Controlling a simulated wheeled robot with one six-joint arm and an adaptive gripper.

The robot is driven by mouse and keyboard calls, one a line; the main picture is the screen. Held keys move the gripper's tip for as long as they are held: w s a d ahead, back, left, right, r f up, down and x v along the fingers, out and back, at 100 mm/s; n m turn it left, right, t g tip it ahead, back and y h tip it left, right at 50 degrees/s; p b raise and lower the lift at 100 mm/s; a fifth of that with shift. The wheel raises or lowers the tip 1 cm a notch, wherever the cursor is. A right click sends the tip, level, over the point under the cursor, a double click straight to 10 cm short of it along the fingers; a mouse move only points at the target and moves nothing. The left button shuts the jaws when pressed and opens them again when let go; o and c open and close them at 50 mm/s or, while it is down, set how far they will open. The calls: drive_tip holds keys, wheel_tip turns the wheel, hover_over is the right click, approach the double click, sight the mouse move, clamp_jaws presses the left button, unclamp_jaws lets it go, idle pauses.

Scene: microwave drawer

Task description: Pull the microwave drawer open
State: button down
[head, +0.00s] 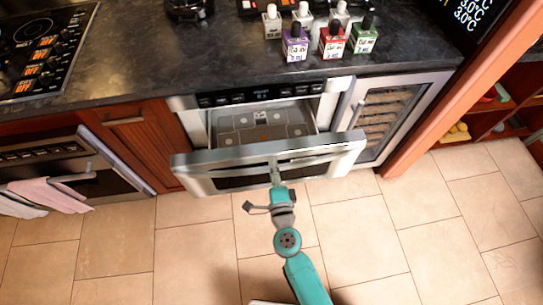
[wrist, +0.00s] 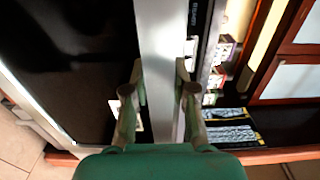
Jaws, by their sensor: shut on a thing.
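The microwave drawer (head: 208,165) is built in below the dark counter and stands pulled out, with its grey inner floor (head: 255,134) showing behind the silver front. My gripper (head: 275,172) is at the middle of the drawer front. In the wrist view my gripper (wrist: 160,80) has one finger on each side of the silver handle bar (wrist: 160,35) and is shut on it. The drawer looks empty. The exact finger contact is too small to see in the head view.
An oven (head: 55,165) with towels is at the left and a wine cooler (head: 400,112) at the right. Several small bottles (head: 333,38) stand on the counter (head: 140,50). The tiled floor (head: 190,245) in front of the drawer is clear around my arm.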

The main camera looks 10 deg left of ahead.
drive_tip(key=v, duration=1.6)
drive_tip(key=c, duration=0.9)
unclamp_jaws()
